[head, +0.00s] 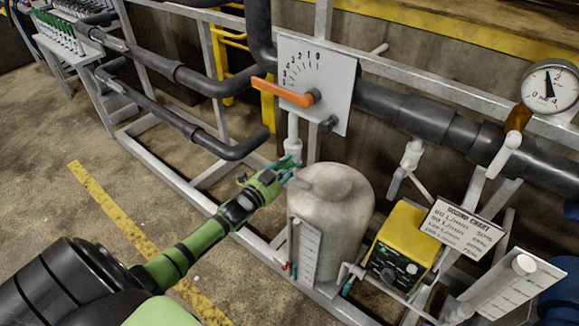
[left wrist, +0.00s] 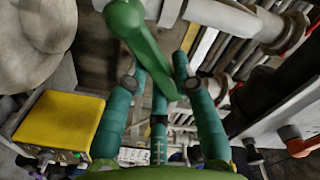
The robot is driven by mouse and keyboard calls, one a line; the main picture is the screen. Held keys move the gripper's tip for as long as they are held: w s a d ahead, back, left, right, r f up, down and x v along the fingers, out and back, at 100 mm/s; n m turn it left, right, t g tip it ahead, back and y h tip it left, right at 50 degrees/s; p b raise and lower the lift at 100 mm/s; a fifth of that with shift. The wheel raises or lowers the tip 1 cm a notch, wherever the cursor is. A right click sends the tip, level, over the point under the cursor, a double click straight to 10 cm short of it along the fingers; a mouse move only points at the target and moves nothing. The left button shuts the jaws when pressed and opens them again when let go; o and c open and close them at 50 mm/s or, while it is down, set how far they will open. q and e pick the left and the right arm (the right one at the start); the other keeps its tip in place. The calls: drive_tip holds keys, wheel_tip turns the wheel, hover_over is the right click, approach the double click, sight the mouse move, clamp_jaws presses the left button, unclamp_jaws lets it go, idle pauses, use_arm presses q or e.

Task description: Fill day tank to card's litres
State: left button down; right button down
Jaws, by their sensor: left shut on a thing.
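The beige day tank (head: 338,215) stands at lower centre, with a white scale plate (head: 305,250) on its front. A white pipe (head: 293,138) comes down behind its top left. My left gripper (head: 287,170) is beside the tank's top, at the foot of this pipe. In the left wrist view its teal fingers (left wrist: 160,100) are shut on a green lever (left wrist: 145,45). The lever is mostly hidden by the gripper in the head view. A white card headed dosing chart (head: 462,228) stands at right; its small print is hard to read. My right gripper is not in view.
An orange lever (head: 285,92) sits on a numbered white panel (head: 335,85) above the tank. A yellow box (head: 405,240) stands right of the tank, and a round gauge (head: 550,88) is at upper right. Grey pipes (head: 200,80) run behind.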

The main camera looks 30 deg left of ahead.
use_arm(q)
drive_tip(key=shift+a+r+n, duration=0.15)
drive_tip(key=shift+r+n, duration=0.15)
drive_tip(key=shift+n, duration=0.3)
drive_tip(key=c, duration=1)
unclamp_jaws()
drive_tip(key=s, duration=0.8)
drive_tip(key=s+a, duration=0.1)
drive_tip(key=s, duration=0.3)
